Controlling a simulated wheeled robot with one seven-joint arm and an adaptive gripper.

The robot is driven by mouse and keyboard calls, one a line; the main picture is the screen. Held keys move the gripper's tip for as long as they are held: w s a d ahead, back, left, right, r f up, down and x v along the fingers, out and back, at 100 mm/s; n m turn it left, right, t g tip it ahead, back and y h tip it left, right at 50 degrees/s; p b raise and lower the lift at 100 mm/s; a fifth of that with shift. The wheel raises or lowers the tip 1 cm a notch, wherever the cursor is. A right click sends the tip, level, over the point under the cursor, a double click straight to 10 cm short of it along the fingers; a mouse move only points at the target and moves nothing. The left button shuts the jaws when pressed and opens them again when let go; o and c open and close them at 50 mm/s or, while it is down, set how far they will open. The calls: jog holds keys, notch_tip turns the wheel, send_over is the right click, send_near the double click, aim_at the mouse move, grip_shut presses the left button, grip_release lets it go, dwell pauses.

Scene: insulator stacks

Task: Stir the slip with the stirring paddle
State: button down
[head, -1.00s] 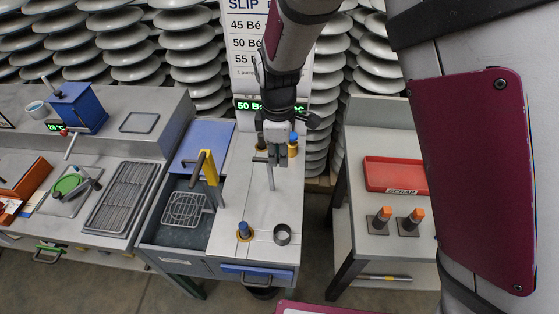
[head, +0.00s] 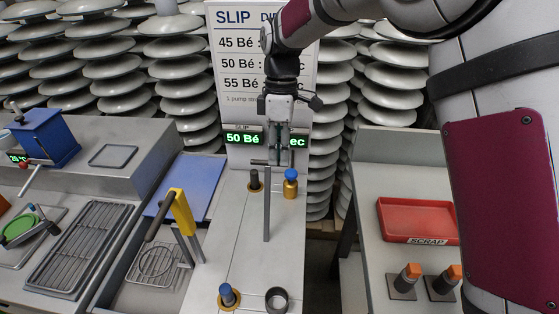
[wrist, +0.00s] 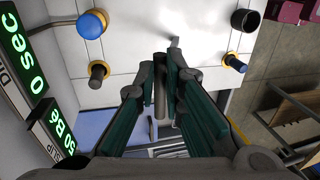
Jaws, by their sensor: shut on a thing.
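My gripper (head: 278,146) hangs above the back part of the pale counter. It is shut on the stirring paddle (head: 266,215), a thin grey rod hanging roughly upright with a short crossbar near its top. In the wrist view, my gripper (wrist: 161,68) has its fingers close together around the paddle (wrist: 160,98). A dark open-topped cup (head: 277,299) stands at the front of the counter; it also shows in the wrist view (wrist: 246,20). The paddle is apart from the cup. No slip is visible, and the cup's inside is too dark to read.
A blue-topped brass fitting (head: 290,184) and a dark peg (head: 254,181) stand near the paddle; a blue peg (head: 228,296) is left of the cup. A red scrap tray (head: 417,219) is at right.

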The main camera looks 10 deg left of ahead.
jog(key=shift+w+f, duration=0.45)
jog(key=shift+w, duration=0.05)
jog(key=shift+w+d, duration=0.1)
jog(key=shift+d, duration=0.05)
jog(key=c, duration=1.9)
grip_release()
jog(key=shift+o, duration=1.2)
jog(key=shift+w+f, duration=0.2)
jog(key=shift+r, duration=0.15)
jog(key=shift+s+a+r, duration=0.15)
jog(key=shift+a, duration=0.05)
jog(key=v, duration=1.2)
